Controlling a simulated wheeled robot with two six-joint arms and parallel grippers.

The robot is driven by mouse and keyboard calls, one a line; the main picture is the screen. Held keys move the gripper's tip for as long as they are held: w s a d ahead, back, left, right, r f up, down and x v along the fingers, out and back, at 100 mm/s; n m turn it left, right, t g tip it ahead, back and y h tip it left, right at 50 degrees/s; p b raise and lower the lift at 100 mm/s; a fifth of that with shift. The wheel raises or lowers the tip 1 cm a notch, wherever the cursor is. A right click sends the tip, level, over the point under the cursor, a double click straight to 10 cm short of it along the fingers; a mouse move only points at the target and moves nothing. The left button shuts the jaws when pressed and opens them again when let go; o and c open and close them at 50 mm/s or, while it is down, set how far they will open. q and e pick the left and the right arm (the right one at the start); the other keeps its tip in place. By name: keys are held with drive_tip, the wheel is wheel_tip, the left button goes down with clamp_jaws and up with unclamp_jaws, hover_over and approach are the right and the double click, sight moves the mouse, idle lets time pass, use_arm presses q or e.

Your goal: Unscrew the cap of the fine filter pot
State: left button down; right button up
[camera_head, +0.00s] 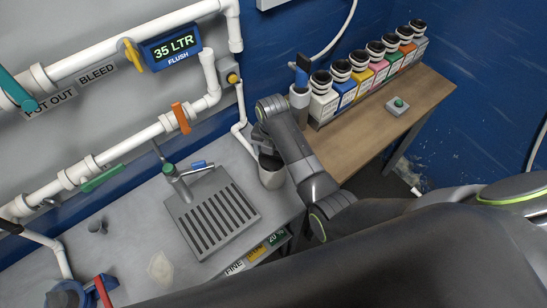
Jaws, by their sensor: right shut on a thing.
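A grey cylindrical pot (272,179) stands at the right end of the grey bench, right of the slotted drain plate. It appears to be the fine filter pot; no label shows on it. My right gripper (264,153) comes down over its top from above and is shut at the dark cap there. The forearm and fingers hide most of the cap, so I cannot tell its thread or whether it has turned. My left gripper is not in view.
A slotted drain plate (212,216) with a green-knobbed tap lies left of the pot. A wooden table (352,139) with several labelled bottles stands behind my right arm. Pipes with coloured valves run along the back wall.

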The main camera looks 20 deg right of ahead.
drive_tip(key=n, duration=0.4)
drive_tip(key=o, duration=1.2)
drive_tip(key=shift+c, duration=0.2)
drive_tip(key=shift+r, duration=2.25)
